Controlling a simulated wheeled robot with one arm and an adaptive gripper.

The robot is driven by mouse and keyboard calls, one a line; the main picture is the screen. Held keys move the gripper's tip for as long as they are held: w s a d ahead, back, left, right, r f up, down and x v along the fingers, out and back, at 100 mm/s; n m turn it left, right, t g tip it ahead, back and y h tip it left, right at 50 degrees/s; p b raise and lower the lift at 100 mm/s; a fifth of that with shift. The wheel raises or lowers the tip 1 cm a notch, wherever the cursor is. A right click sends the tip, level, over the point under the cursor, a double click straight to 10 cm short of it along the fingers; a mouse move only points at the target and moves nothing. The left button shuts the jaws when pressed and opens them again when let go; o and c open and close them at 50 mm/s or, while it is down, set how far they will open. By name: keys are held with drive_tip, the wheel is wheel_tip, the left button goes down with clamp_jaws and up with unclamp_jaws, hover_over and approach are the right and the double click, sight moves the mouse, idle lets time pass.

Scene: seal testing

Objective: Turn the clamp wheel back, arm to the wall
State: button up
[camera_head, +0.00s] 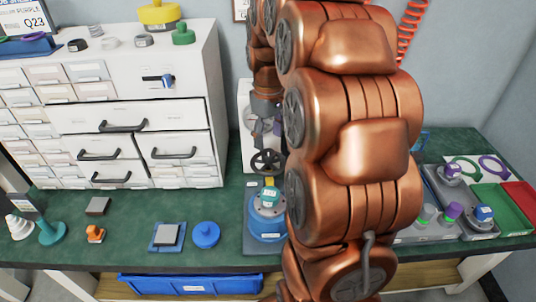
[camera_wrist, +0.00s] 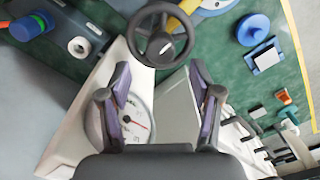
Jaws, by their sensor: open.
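The dark clamp wheel (camera_head: 267,161) has a round rim with spokes and a hub. It stands in front of a white upright panel (camera_head: 245,145), at the left of my copper arm. In the wrist view the wheel (camera_wrist: 163,37) lies just beyond my fingertips, toward the top of the picture. My gripper (camera_wrist: 160,80) is open, its two fingers apart with nothing between them. It also shows small above the wheel in the head view (camera_head: 264,118). A dial gauge with a red needle (camera_wrist: 140,124) shows behind the fingers.
A blue round fixture (camera_head: 268,226) with a teal block on top stands below the wheel. A white drawer cabinet (camera_head: 185,100) stands close on the left. Trays with parts (camera_head: 470,208) lie at the right. The green bench has free room around the blue knob (camera_head: 206,235).

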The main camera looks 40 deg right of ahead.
sight(268, 152)
wheel_tip(268, 152, down, 6)
drive_tip(key=shift+r, duration=0.1)
drive_tip(key=shift+c, duration=0.3)
clamp_jaws()
idle(0.4)
